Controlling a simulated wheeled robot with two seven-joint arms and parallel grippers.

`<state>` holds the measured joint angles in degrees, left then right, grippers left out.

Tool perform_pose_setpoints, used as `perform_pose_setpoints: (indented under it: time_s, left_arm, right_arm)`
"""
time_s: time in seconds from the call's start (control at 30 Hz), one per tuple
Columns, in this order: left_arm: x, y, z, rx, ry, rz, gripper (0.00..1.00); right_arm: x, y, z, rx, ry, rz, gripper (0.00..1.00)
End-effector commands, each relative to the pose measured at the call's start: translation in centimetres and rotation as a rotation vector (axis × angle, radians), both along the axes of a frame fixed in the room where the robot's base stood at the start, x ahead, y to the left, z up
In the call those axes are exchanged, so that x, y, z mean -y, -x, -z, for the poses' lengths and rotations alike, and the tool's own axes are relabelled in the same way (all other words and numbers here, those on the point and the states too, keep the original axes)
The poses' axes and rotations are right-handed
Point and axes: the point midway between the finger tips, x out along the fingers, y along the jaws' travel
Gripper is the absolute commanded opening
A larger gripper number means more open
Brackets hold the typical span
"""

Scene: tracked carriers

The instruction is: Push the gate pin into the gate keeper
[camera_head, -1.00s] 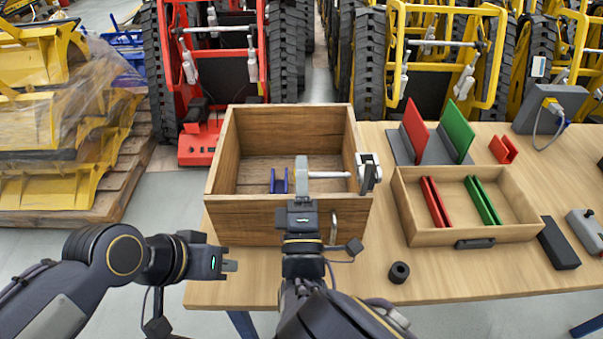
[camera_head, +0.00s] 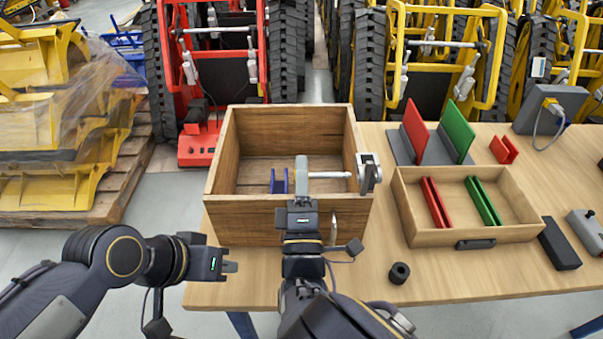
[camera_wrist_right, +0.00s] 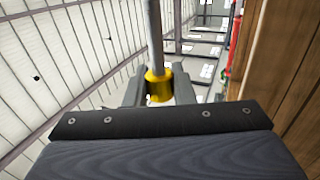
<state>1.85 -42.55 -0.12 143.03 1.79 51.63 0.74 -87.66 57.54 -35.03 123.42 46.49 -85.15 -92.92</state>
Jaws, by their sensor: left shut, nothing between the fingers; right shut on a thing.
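The gate pin (camera_head: 330,175) is a pale metal rod lying about level above the wooden box, its free end pointing right. My right gripper (camera_head: 302,176) is shut on it at its left part. In the right wrist view the pin (camera_wrist_right: 155,38) is a grey rod with a yellow collar (camera_wrist_right: 158,86) at the fingers. What looks like the gate keeper (camera_head: 369,172), a grey metal bracket, sits on the box's right wall. The pin's tip is close to it; I cannot tell whether they touch.
The open wooden box (camera_head: 240,212) has a blue slotted piece (camera_head: 279,181) inside. A shallow tray (camera_head: 425,238) with red and green holders stands right. A black ring (camera_head: 399,273) lies on the table (camera_head: 450,285) in front. The front table strip is mostly clear.

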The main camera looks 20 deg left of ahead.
Motion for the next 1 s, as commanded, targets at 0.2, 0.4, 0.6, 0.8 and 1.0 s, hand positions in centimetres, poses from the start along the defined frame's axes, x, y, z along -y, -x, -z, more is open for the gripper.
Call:
perform_pose_setpoints:
  time_s: [0.2,0.4,0.6,0.8,1.0]
  left_arm:
    - [0.0,0.0,0.1,0.0,0.0,0.0,0.0]
    - [0.0,0.0,0.1,0.0,0.0,0.0,0.0]
    - [0.0,0.0,0.2,0.0,0.0,0.0,0.0]
    - [0.0,0.0,0.3,0.0,0.0,0.0,0.0]
    - [0.0,0.0,0.3,0.0,0.0,0.0,0.0]
  right_arm:
    - [0.4,-0.1,0.0,0.001,0.0,0.001,0.0]
    - [1.0,-0.3,0.0,0.001,0.0,0.0,0.0]
    - [1.6,-0.5,0.0,0.0,0.0,0.001,0.0]
    - [2.1,-0.6,0.0,0.001,0.0,0.001,0.0]
    - [2.3,-0.7,0.0,0.001,0.0,0.0,0.0]
